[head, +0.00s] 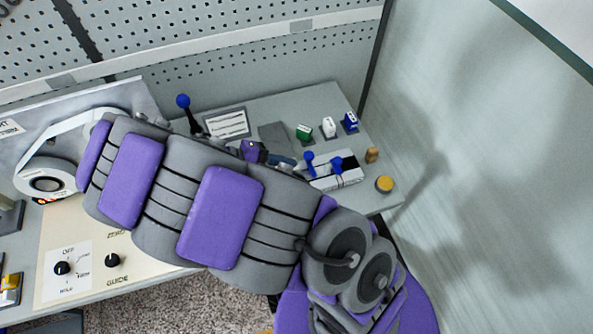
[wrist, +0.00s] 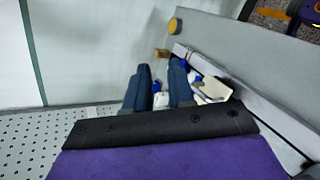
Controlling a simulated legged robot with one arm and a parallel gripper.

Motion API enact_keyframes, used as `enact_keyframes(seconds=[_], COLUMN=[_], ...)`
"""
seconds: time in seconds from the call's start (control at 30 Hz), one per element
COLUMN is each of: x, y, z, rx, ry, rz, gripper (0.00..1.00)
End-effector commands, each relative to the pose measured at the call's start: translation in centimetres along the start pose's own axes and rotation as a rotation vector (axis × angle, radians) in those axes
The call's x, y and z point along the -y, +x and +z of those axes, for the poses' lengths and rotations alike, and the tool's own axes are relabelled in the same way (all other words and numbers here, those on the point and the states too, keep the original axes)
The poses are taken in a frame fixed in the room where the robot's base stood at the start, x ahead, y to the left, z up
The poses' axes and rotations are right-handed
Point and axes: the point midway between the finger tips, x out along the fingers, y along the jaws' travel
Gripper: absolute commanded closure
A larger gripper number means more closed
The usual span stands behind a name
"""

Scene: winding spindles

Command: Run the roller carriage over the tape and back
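A low white device (head: 345,182) with two blue ball knobs (head: 309,157) stands at the right of the bench; it looks like the roller carriage unit, but I cannot make out the tape. My gripper's dark blue fingers (wrist: 160,85) are apart in the wrist view, with a gap between them. Small blue and white shapes show through the gap, and I see no grip on them. The white device (wrist: 212,90) shows just right of the fingers. In the head view my gripper (head: 282,160) is mostly hidden by my arm, close to the device's left end.
Green (head: 304,132), white (head: 328,127) and blue (head: 350,122) blocks stand behind the device. A wooden peg (head: 372,155) and a yellow button (head: 384,184) are to its right. A blue-knobbed lever (head: 183,101) stands behind my arm. A pegboard and right wall bound the bench.

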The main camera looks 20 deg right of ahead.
Motion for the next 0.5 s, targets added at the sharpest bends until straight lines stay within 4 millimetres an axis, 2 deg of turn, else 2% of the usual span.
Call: enact_keyframes(seconds=[0.2, 0.4, 0.5], x=[4.9, 9.4, 10.8], y=[-2.9, -4.7, -5.3], z=[-4.1, -6.3, -6.8], rx=[-0.095, -0.178, -0.208], ry=[-0.087, -0.148, -0.165], rz=[0.218, 0.360, 0.396], gripper=[0.77, 0.77, 0.77])
